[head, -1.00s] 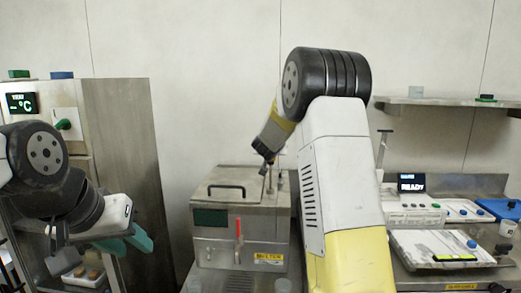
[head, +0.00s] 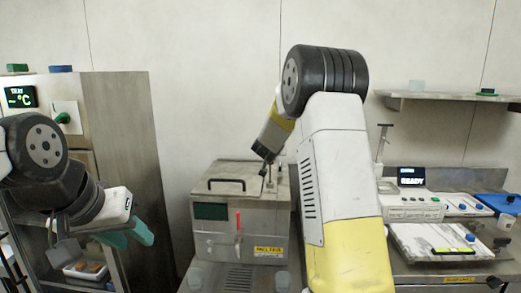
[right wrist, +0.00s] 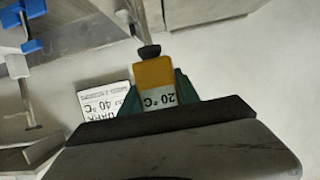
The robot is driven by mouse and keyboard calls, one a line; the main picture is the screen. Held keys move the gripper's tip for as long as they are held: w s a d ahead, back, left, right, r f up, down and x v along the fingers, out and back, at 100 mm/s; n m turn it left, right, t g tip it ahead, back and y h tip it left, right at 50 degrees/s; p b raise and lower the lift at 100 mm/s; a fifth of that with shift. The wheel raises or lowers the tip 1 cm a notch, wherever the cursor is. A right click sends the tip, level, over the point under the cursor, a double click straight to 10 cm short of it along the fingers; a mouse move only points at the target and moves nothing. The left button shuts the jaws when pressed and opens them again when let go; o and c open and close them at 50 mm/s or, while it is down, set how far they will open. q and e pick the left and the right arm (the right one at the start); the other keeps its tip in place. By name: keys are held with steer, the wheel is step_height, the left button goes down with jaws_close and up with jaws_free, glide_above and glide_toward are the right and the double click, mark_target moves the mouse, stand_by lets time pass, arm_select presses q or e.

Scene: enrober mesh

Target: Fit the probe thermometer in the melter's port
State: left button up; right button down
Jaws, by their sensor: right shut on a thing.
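The melter (head: 240,222) is a steel box with a black lid handle, a dark panel and a red lever on its front. My right gripper (head: 266,165) is over the right part of its top in the head view. In the right wrist view, my right gripper (right wrist: 157,92) is shut on an orange block with a "20 °C" label and a dark knob, which looks like the probe thermometer (right wrist: 155,72). Its probe tip and the port are not clearly visible. My left gripper (head: 128,237), with teal fingers, is open and empty at the left.
A cabinet (head: 120,150) with a shelf and a small tray (head: 86,271) stands at the left. At the right are a bench with a device showing a lit display (head: 411,177), a pale plate (head: 440,242) and a wall shelf (head: 450,101). The wall behind the melter is clear.

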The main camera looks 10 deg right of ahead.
steer(key=shift+f, duration=3.8)
steer(key=c, duration=0.8)
jaws_free()
steer(key=shift+v, duration=3.9)
steer(key=shift+s+a+r, duration=0.2)
steer(key=shift+a+r, duration=0.05)
steer(key=shift+r, duration=0.05)
steer(key=s+a+r+n+g+y, duration=0.1)
steer(key=s+a+r+y, duration=0.15)
steer(key=s, duration=0.55)
steer(key=s+a+r+n+g+y, duration=0.1)
steer(key=s+a+r+g+y, duration=0.15)
steer(key=s, duration=0.55)
steer(key=s+a+r+n+g+y, duration=0.1)
steer(key=s+a+r+y, duration=0.15)
steer(key=s, duration=0.55)
steer(key=s+g, duration=0.1)
steer(key=s, duration=0.4)
steer(key=s+d+f+h, duration=0.1)
steer(key=s, duration=0.4)
steer(key=s+f+g, duration=0.1)
steer(key=s, duration=0.4)
steer(key=shift+s+d+f+n+g+h, duration=0.15)
steer(key=shift+s+n+g+h, duration=0.1)
steer(key=shift+n+g, duration=0.15)
